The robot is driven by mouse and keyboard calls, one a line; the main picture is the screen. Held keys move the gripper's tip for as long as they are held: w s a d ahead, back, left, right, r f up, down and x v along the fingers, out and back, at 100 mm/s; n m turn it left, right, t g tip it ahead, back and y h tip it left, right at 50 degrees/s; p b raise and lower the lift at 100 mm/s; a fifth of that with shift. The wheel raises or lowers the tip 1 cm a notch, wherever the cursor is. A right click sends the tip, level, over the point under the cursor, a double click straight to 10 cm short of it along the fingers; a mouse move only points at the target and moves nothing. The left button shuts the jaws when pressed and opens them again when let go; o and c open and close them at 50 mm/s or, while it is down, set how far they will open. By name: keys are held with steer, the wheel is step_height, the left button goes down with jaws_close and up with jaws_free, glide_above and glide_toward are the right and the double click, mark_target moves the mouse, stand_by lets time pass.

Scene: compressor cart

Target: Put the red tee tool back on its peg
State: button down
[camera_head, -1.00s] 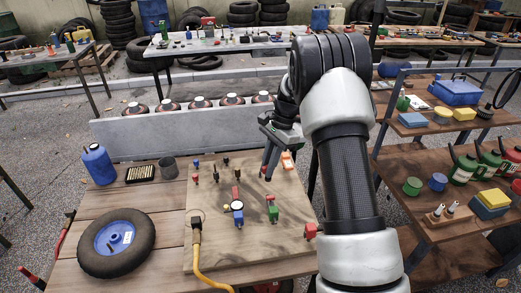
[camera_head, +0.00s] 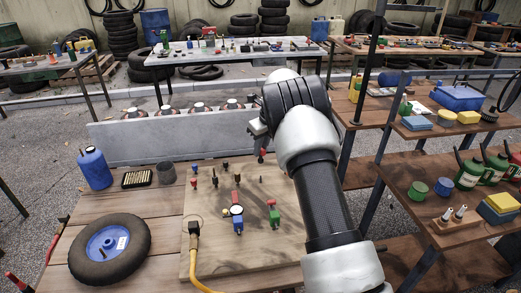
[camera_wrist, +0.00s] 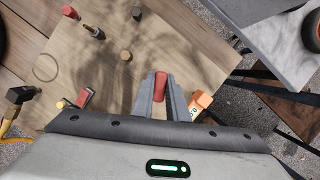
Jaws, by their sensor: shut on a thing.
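My gripper (camera_wrist: 160,95) is shut on the red tee tool (camera_wrist: 160,84), whose red end shows between the fingers in the wrist view. The rest of the tool is hidden by the fingers. In the head view a small red bit (camera_head: 261,156) shows just below my gripper, at the board's far right part; my arm hides much there. The wooden board (camera_head: 250,250) carries several short upright pegs or tools. In the wrist view, a dark stub (camera_wrist: 126,55), a black one (camera_wrist: 136,14) and a red-topped one (camera_wrist: 71,13) stand left of the fingers. Which peg belongs to the tee tool I cannot tell.
An orange and white block (camera_wrist: 194,108) lies right of the fingers. The board also holds a blue gauge piece (camera_head: 238,224), a green and red piece (camera_head: 273,214) and a yellow-cabled plug (camera_head: 194,229). A wheel (camera_head: 109,250) lies left; a shelf (camera_head: 420,190) stands right.

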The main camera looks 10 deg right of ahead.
mark_target(262, 160)
steer(key=shift+r+p, duration=0.1)
steer(key=shift+p, duration=0.25)
steer(key=shift+f+b, duration=1.3)
steer(key=shift+f, duration=1.7)
steer(key=shift+p, duration=0.55)
steer(key=shift+f+b, duration=0.55)
steer(key=shift+f, duration=0.55)
steer(key=c, duration=1.7)
jaws_free()
steer(key=shift+o, duration=0.2)
steer(key=shift+r, duration=0.15)
steer(key=v, duration=1.7)
steer(key=shift+p, duration=0.45)
